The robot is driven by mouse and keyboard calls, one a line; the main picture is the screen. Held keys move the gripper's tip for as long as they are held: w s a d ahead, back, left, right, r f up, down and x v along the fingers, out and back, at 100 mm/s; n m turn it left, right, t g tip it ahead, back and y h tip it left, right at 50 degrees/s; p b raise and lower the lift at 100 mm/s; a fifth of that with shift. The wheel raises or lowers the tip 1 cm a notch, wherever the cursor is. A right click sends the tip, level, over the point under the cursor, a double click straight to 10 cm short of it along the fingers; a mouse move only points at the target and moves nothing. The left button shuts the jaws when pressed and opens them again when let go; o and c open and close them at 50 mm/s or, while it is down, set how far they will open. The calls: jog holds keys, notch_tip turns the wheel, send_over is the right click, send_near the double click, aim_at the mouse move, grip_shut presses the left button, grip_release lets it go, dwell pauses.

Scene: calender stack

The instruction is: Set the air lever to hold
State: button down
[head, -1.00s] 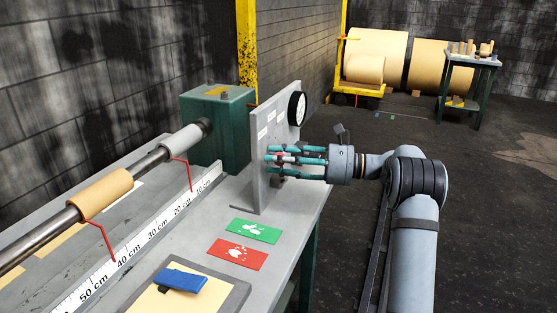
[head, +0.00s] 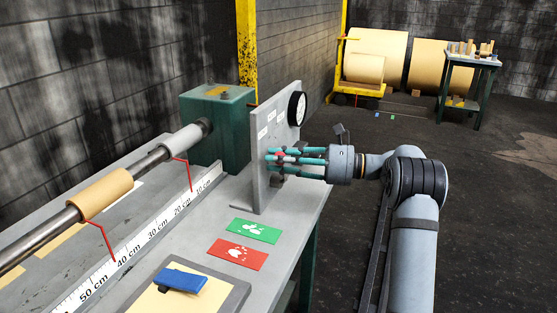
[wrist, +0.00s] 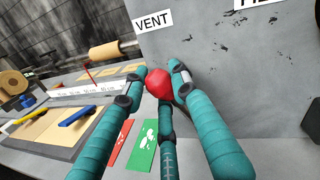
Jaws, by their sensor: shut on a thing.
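The air lever's round red knob (wrist: 158,84) sits between my fingers in the wrist view, in front of the grey upright panel (wrist: 235,65). In the head view the knob (head: 281,154) is mostly covered by my fingers. My gripper (head: 276,156) has teal fingers and is shut on the knob; the wrist view shows the gripper (wrist: 157,88) with fingers on both sides and one below. A white VENT label (wrist: 152,21) is up and left of the knob. A second label (wrist: 258,3) at upper right is cut off. The lever's shaft is hidden.
A round black-rimmed gauge (head: 297,107) is on the panel (head: 264,188). A green card (head: 256,231) and a red card (head: 238,254) lie on the bench. A roller shaft (head: 150,160) and a ruler (head: 140,243) run along the left. Floor right of my arm is open.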

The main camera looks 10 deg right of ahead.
jog(key=shift+w+d+r+p, duration=0.1)
jog(key=shift+w+r+p, duration=0.05)
jog(key=shift+r+p, duration=0.25)
jog(key=w+m+p, duration=0.1)
jog(key=p, duration=0.1)
jog(key=w+d+r+m+p, duration=0.1)
jog(key=p, duration=0.1)
jog(key=w+d+m+p, duration=0.1)
jog(key=m+p, duration=0.1)
jog(key=shift+r+t+y, duration=0.2)
jog(key=shift+t+y, duration=0.1)
jog(key=shift+y, duration=0.1)
jog(key=shift+w+d+m+p, duration=0.25)
jog(key=shift+m+p, duration=0.15)
jog(key=shift+m, duration=0.1)
jog(key=shift+w+d+f+m, duration=0.25)
jog(key=shift+w+d+m, duration=0.1)
jog(key=shift+w+m, duration=0.05)
jog(key=c, duration=1.5)
grip_release()
jog(key=shift+o, duration=0.2)
jog(key=shift+a, duration=0.1)
jog(key=shift+s+f, duration=0.1)
